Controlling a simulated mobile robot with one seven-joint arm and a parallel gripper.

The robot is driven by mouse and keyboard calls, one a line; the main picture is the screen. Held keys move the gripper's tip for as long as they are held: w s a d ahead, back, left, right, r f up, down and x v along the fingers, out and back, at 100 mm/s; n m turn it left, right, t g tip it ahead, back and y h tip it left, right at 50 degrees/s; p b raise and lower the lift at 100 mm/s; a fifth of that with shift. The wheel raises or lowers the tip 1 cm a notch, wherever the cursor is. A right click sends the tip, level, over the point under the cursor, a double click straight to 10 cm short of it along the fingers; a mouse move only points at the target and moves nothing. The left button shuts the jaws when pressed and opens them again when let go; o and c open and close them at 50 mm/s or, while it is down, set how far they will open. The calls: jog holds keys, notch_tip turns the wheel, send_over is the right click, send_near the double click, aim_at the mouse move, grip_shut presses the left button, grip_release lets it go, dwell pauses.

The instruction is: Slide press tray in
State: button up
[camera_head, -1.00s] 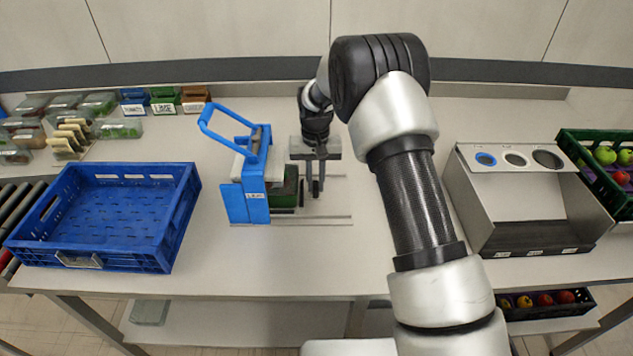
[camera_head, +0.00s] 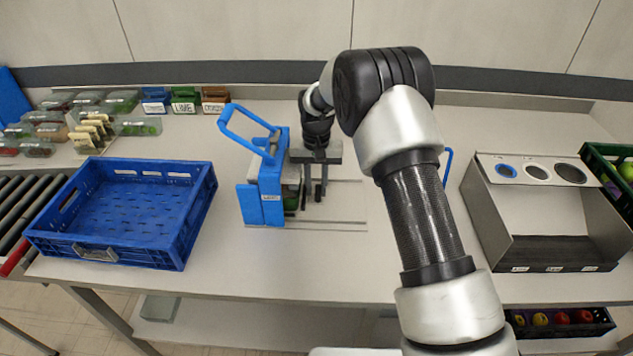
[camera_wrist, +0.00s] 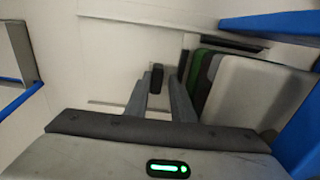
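The blue press (camera_head: 262,190) stands mid-table with its lever handle raised to the left. The press tray (camera_head: 292,190), with green contents, sits partly under the press above metal rails (camera_head: 340,223). In the wrist view the green edge (camera_wrist: 198,85) lies right of my fingers, beside the pale press block (camera_wrist: 255,92). My gripper (camera_head: 314,192) points down just right of the tray. In the wrist view its fingers (camera_wrist: 158,85) stand either side of a small dark upright grip (camera_wrist: 157,74) and appear closed on it. The join between grip and tray is hidden.
A blue crate (camera_head: 205,205) stands to the left, with rollers (camera_head: 30,205) beyond it. Labelled bins (camera_head: 185,98) stand at the back left. A grey holed stand (camera_head: 540,268) is to the right. My arm hides part of a blue handle (camera_head: 447,160).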

notch_tip(320, 180, up, 18)
jog(key=shift+f, duration=0.25)
dwell(0.3)
jog(key=s+d+r+t+p, duration=0.1)
jog(key=s+d+r+t, duration=0.1)
jog(key=s+d+r, duration=0.5)
jog(key=s+d+r+t, duration=0.1)
jog(key=s+d+r, duration=0.4)
jog(key=s+r, duration=0.4)
jog(key=s+d+f+t, duration=0.1)
jog(key=s+d, duration=0.1)
jog(key=s, duration=0.7)
jog(key=s+d+f+t+p, duration=0.1)
jog(key=s+d, duration=0.2)
jog(key=s, duration=0.6)
jog(key=shift+d+f+t, duration=0.15)
jog(key=shift+d+t, duration=0.05)
jog(key=shift+t, duration=0.1)
